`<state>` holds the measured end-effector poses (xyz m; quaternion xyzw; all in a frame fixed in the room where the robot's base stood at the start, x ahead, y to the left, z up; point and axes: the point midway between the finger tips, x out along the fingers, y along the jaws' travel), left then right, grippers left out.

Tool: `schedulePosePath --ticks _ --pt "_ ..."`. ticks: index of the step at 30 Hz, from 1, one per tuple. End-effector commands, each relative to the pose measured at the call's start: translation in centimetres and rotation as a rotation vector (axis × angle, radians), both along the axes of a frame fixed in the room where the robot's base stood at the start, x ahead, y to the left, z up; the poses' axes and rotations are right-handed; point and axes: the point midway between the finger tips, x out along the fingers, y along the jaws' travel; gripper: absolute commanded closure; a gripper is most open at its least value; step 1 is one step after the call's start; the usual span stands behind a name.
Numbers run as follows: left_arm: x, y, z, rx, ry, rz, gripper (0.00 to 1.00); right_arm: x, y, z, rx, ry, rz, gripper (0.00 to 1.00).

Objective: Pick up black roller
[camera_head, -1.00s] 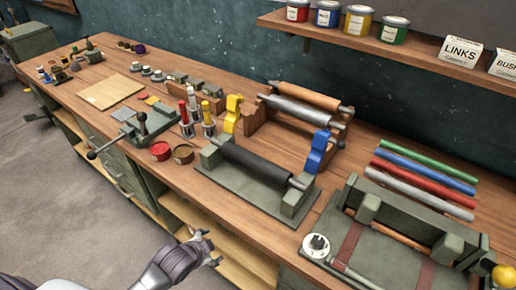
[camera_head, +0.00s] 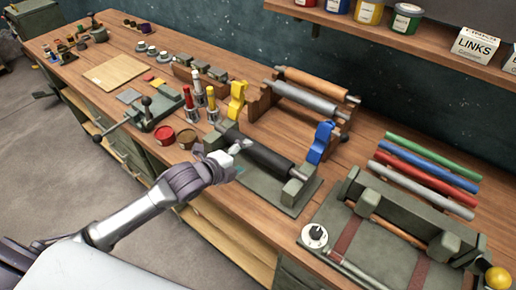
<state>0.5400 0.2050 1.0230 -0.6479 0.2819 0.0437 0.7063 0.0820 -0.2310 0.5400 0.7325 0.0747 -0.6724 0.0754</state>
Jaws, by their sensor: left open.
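The black roller (camera_head: 268,161) lies across two grey-green end blocks on a flat base plate (camera_head: 262,191) on the workbench. Metal shaft ends show at its right end. My left gripper (camera_head: 239,158) is open at the roller's left part, with its fingers over or close to it. I cannot tell if they touch it. The gripper hides part of the left end block and the base. My right gripper is not in view.
A wooden rack behind holds a tan roller (camera_head: 316,83) and a silver roller (camera_head: 305,99). A yellow stand (camera_head: 237,101) and a blue stand (camera_head: 321,142) are close by. Red and brown tins (camera_head: 187,139) sit left of the gripper. Coloured rods (camera_head: 430,163) lie at right.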

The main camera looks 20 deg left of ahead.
Motion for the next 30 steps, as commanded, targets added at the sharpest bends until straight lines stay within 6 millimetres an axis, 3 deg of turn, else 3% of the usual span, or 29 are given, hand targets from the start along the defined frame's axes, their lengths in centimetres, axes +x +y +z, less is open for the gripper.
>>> schedulePosePath --ticks 19,29,30 --pt "5.2 -2.2 -2.9 -0.002 0.001 0.0 0.19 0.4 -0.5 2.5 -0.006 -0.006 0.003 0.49" --pt "5.6 -2.4 -3.3 -0.001 0.001 0.0 0.19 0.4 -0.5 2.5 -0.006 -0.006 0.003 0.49" --pt "5.6 -2.3 -3.3 -0.001 0.001 0.0 0.26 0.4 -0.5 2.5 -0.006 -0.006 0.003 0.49"
